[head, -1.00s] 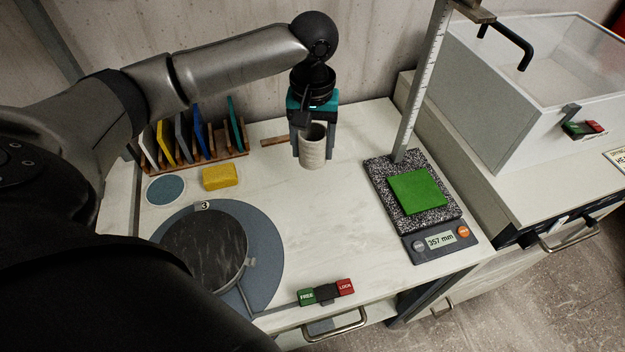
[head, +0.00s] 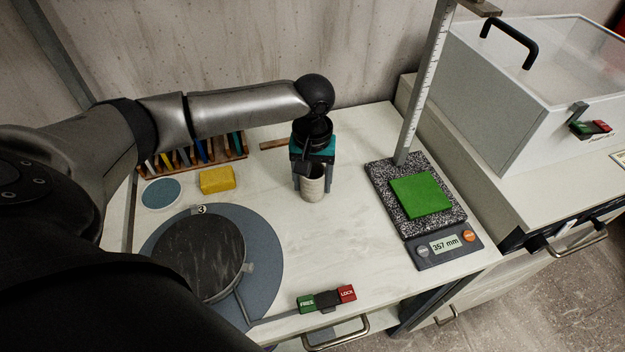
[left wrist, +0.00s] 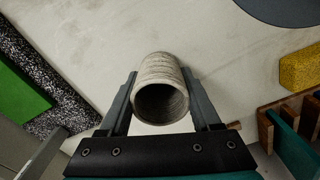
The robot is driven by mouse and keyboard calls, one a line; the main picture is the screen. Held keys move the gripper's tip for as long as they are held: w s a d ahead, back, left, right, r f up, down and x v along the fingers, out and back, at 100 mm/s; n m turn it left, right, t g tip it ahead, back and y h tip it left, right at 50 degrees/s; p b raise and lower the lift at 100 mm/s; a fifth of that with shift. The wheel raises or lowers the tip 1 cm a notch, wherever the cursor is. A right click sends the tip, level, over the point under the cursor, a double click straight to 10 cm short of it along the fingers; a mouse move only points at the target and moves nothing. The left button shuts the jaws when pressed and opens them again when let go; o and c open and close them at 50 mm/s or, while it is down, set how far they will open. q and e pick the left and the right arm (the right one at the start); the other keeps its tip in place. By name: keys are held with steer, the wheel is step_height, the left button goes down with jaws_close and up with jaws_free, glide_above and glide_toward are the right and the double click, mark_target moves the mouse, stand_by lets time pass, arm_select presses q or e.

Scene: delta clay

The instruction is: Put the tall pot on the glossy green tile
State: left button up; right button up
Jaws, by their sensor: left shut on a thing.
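The tall pot (head: 313,188) is a pale, ribbed, hollow cylinder, upright on or just above the white table. My left gripper (head: 312,182) is shut on it, with a finger on each side. In the left wrist view the pot (left wrist: 158,80) stands between the fingers of the left gripper (left wrist: 162,98), its dark open mouth toward the camera. The green tile (head: 420,195) lies on the speckled plate of the height gauge, to the right of the pot, and it carries nothing. It also shows in the left wrist view (left wrist: 20,88). My right gripper is out of view.
The gauge's upright ruler (head: 424,90) rises behind the tile. A round turntable (head: 265,262) is at the front left. A yellow sponge (head: 217,180), a blue disc (head: 161,194) and a rack of coloured tiles (head: 240,155) are at the left. Table between pot and gauge is clear.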

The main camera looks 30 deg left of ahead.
arm_select(q)
steer(key=shift+f, duration=0.1)
steer(key=o, duration=1.4)
